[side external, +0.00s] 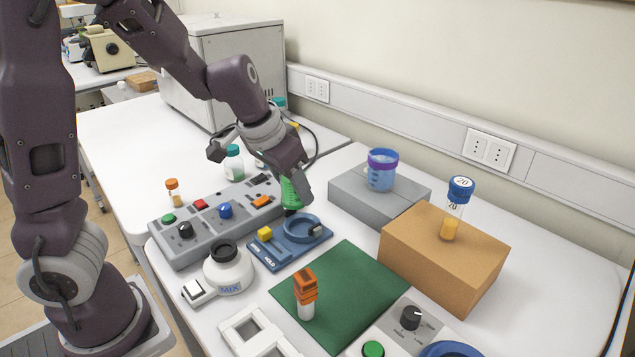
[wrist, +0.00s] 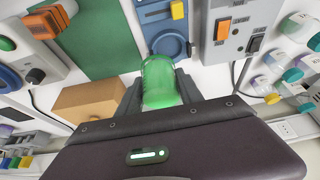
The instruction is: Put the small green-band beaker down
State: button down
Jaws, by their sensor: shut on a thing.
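The small green-band beaker (side external: 290,192) is between the fingers of my gripper (side external: 293,182) in the side external view. It looks green all over, and my gripper is shut on it. In the wrist view the beaker (wrist: 160,80) shows between the two dark fingers (wrist: 158,92). In the side view its lower end is just behind the round ring of a blue device (side external: 290,250) marked HOLD. I cannot tell whether the beaker touches anything below. The fingers hide part of its sides.
A grey control box (side external: 205,238) stands left of the beaker. A grey block (side external: 352,200) carries a blue beaker with a purple band (side external: 382,178). A brown box (side external: 450,255) carries a blue-capped vial (side external: 453,222). A green mat (side external: 355,290) and white MIX flask (side external: 228,272) are in front.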

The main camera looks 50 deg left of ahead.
jog(key=w+a+f+n+g+y, duration=0.1)
jog(key=w+a+n, duration=0.3)
jog(key=w+a, duration=0.5)
jog(key=w+a+f+n+y, duration=0.25)
jog(key=w+a, duration=0.45)
jog(key=w, duration=0.5)
jog(key=shift+n+h, duration=0.35)
jog(key=f, duration=0.9)
jog(key=shift+a, duration=0.25)
jog(key=c, duration=0.8)
grip_release()
jog(key=shift+f, duration=0.15)
jog(key=shift+o, duration=0.2)
